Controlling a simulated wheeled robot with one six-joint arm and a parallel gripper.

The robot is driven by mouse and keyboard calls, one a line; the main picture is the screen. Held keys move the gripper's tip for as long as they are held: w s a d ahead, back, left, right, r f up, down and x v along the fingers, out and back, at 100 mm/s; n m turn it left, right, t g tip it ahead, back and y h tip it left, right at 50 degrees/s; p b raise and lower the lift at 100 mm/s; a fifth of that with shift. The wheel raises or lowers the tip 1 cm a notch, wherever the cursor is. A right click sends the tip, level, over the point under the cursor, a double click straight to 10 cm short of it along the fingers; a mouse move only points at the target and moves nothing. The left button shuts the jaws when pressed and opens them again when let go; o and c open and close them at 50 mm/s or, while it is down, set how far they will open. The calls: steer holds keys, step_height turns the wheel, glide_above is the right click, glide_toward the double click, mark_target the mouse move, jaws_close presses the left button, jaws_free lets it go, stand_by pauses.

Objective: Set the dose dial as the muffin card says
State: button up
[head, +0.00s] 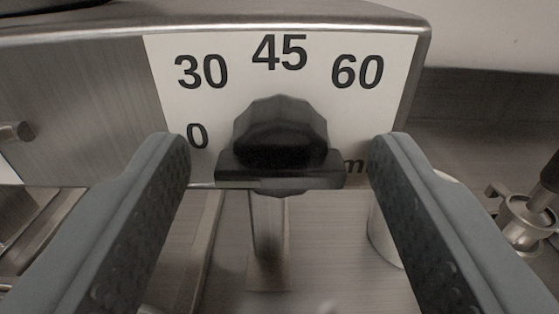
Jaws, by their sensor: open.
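The dose dial is a black knob (279,139) in the middle of the head view, with a wide bar-shaped grip across its lower front. It sits on a white scale plate (225,45) marked 0, 30, 45 and 60, with an "m" partly covered at the lower right. No pointer mark shows clearly on the knob, so its setting cannot be read. My gripper (279,160) is open, one grey finger on each side of the knob, with a gap on both sides. The muffin card is not in view.
The scale plate is on a brushed steel housing (80,90). Below it are a steel spout (269,235) and a metal surface. A round metal container (385,230) is partly hidden behind the right finger. A metal fitting with a dark handle (525,215) stands at the right.

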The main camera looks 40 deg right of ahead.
steer(key=c, duration=1)
